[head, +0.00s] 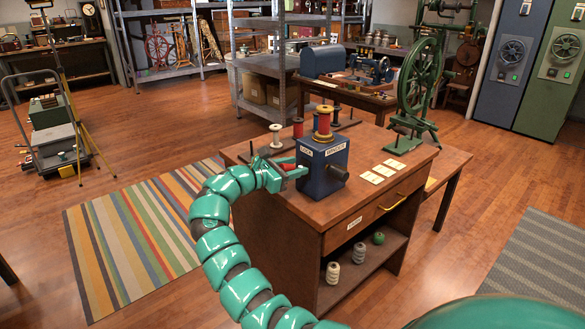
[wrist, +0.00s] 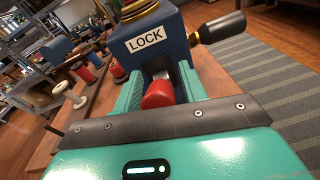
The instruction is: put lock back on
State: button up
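A blue winder box (head: 322,165) stands on the wooden cabinet top, with labels LOCK and WINDER and a red spool on top. In the wrist view the box's LOCK face (wrist: 150,45) is straight ahead. A red lock lever (wrist: 158,95) with a grey metal part at its far end points from below that label towards my palm. My gripper (head: 293,166) is at the box's left side, its two teal fingers on either side of the red lever. In the wrist view the fingertips (wrist: 160,72) reach close to the box. I cannot tell whether the fingers press on the lever.
A dark crank handle (wrist: 222,27) sticks out to the right of the box. Red and white spools (head: 276,135) stand behind it on the cabinet top (head: 405,180). Cards (head: 371,178) lie to the right. A green spinning wheel (head: 415,85) stands at the back right.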

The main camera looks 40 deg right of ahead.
jog(key=shift+a, duration=0.1)
jog(key=a+r, duration=0.2)
jog(key=a, duration=1.5)
jog(key=shift+s, duration=0.2)
